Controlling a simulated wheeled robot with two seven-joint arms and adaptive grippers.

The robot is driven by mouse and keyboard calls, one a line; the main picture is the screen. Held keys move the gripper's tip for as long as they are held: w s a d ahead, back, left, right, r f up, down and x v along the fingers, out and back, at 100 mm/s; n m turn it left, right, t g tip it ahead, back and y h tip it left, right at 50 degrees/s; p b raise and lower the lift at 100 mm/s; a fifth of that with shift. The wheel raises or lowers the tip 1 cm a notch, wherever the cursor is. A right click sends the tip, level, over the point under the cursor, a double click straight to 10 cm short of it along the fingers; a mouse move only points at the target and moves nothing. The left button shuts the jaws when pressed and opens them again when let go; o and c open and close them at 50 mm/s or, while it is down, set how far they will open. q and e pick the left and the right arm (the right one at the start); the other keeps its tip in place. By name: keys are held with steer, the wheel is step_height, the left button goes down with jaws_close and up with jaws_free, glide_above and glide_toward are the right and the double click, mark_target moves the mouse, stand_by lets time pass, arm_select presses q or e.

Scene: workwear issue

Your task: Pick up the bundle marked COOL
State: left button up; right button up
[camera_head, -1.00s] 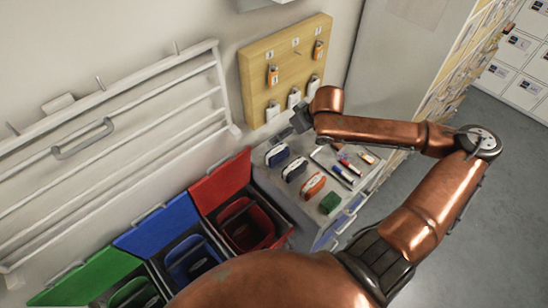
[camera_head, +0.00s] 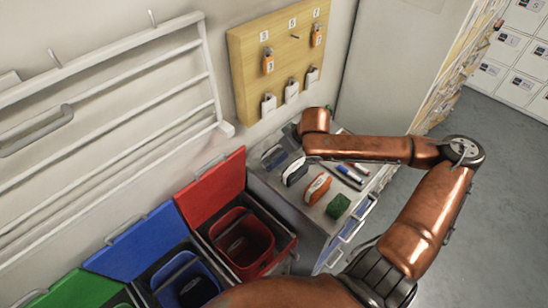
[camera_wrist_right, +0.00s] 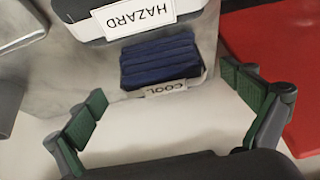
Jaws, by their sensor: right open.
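A dark blue folded bundle (camera_wrist_right: 160,62) with a white label reading COOL (camera_wrist_right: 166,88) lies on the light cabinet top in the right wrist view. My right gripper (camera_wrist_right: 163,90) is open, with its green-padded fingers spread to either side in front of the bundle. Nothing is between the fingers, and I cannot tell the height gap. In the head view, the dark blue bundle at the wall end of the row (camera_head: 273,157) looks like the same one; its label is unreadable there. My right gripper is mostly hidden behind my arm there. My left gripper is out of view.
An orange bundle (camera_head: 317,188) and a green block (camera_head: 338,206) follow in the row. Pens (camera_head: 350,174) lie beside them. The red bin's raised lid (camera_head: 212,188) stands close by. A key board (camera_head: 280,65) hangs above.

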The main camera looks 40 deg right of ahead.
steer(key=b+x, duration=0.1)
steer(key=x, duration=0.3)
steer(key=shift+w+b, duration=0.1)
steer(key=shift+b, duration=0.25)
steer(key=shift+a, duration=0.1)
steer(key=shift+c, duration=0.2)
steer(key=c, duration=1.3)
steer(key=shift+r, duration=0.1)
steer(key=shift+c, duration=0.2)
